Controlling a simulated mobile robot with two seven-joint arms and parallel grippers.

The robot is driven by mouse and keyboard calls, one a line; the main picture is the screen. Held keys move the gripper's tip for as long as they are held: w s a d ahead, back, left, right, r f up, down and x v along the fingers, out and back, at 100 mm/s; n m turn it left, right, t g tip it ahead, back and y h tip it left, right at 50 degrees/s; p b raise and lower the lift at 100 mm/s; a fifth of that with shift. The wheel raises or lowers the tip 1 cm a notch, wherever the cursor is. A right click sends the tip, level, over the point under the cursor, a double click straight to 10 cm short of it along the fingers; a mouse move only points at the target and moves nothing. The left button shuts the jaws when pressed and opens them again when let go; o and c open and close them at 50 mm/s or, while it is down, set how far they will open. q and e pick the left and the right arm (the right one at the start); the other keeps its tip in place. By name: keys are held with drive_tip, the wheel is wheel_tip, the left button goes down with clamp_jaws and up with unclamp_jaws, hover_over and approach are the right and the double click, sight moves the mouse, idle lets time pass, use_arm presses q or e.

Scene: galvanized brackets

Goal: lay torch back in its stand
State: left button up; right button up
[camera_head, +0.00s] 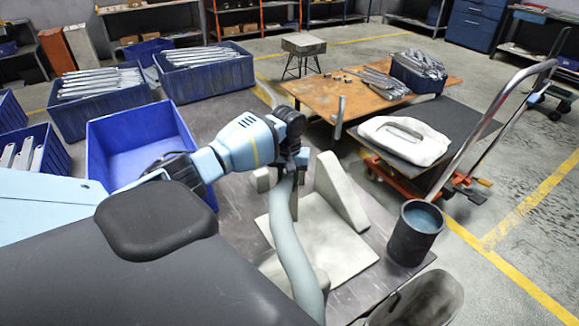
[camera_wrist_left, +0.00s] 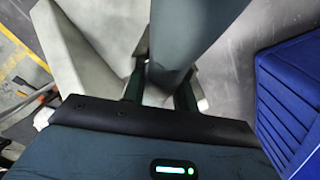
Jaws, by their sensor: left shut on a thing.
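The torch (camera_head: 284,222) is a long, curved grey-green tube in the head view. My left gripper (camera_head: 288,168) is shut on its far end, and the torch slants from there toward the front. The stand is a pale plate (camera_head: 345,245) with a tall wedge-shaped upright (camera_head: 338,192) right of the gripper. In the left wrist view the torch (camera_wrist_left: 190,35) passes between the fingers of my left gripper (camera_wrist_left: 162,88), with the pale stand (camera_wrist_left: 70,45) beside it. The torch hides part of the stand, so I cannot tell whether they touch. My right gripper is not in view.
An empty blue bin (camera_head: 130,145) stands left of the gripper; its blue side also shows in the wrist view (camera_wrist_left: 290,90). A dark cup (camera_head: 415,235) stands right of the stand. A trolley with a white sack (camera_head: 405,142) and an orange table (camera_head: 325,95) lie beyond.

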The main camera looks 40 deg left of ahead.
use_arm(q)
drive_tip(key=shift+f, duration=0.3)
idle(0.9)
drive_tip(key=o, duration=1)
drive_tip(key=shift+o, duration=0.2)
drive_tip(key=shift+f, duration=0.1)
drive_tip(key=shift+r+p, duration=0.45)
drive_tip(key=shift+r, duration=3.55)
